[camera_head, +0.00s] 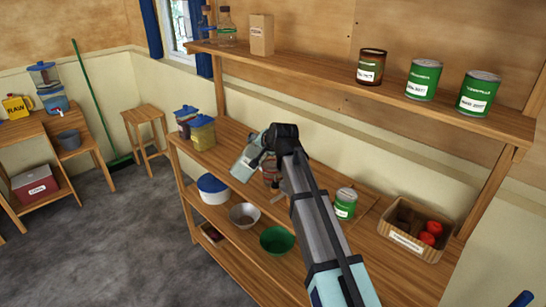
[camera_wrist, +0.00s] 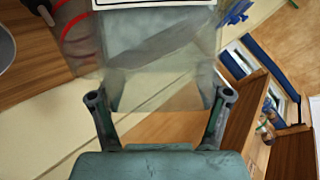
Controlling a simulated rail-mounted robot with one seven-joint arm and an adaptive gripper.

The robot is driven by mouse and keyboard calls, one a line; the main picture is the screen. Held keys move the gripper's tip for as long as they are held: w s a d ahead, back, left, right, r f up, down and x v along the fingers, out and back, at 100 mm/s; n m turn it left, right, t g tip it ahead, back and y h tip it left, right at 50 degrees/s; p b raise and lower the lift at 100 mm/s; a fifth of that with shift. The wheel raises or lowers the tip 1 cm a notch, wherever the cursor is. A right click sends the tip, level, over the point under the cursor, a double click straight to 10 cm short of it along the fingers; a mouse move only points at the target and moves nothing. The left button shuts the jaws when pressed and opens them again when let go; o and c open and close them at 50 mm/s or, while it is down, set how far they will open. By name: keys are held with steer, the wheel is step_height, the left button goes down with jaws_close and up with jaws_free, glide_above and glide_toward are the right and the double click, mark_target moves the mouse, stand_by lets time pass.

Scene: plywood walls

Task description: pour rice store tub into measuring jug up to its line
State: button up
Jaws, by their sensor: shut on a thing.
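My gripper (camera_head: 268,154) is above the middle shelf. In the wrist view its two fingers (camera_wrist: 161,98) are spread on either side of a clear, pale tub (camera_wrist: 160,50) with a white label and hold it. In the head view the tub (camera_head: 245,164) is strongly tilted, out to the left of the gripper. I cannot make out rice in it. A clear vessel with red marks, seemingly the measuring jug (camera_wrist: 76,37), shows at the upper left of the wrist view, overlapping the tub. In the head view the gripper and arm mostly hide it, so its fill level cannot be told.
On the middle shelf, lidded tubs (camera_head: 201,133) stand left; a green can (camera_head: 345,204) and a basket (camera_head: 410,243) with red items stand right. Cans (camera_head: 423,80) line the top shelf. A metal bowl (camera_head: 244,215) and green bowl (camera_head: 277,241) sit below.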

steer(key=shift+w, duration=0.1)
steer(key=shift+w+d+r+m+g+y, duration=0.2)
steer(key=shift+d+r+m+g+y, duration=0.15)
steer(key=shift+m+y, duration=0.2)
stand_by(0.9)
steer(key=shift+w+d+f+m+g+y, duration=0.2)
steer(key=shift+d+f+m+g+y, duration=0.15)
steer(key=shift+f+g+y, duration=0.15)
stand_by(1.4)
steer(key=shift+w+d+r+m+g+y, duration=0.1)
steer(key=shift+w+d+m+g+y, duration=0.15)
steer(key=shift+m+y, duration=0.25)
stand_by(1.7)
steer(key=shift+w+d+r+m+y+b, duration=0.1)
steer(key=shift+w+d+m+y+b, duration=0.3)
steer(key=shift+d, duration=0.3)
stand_by(1.7)
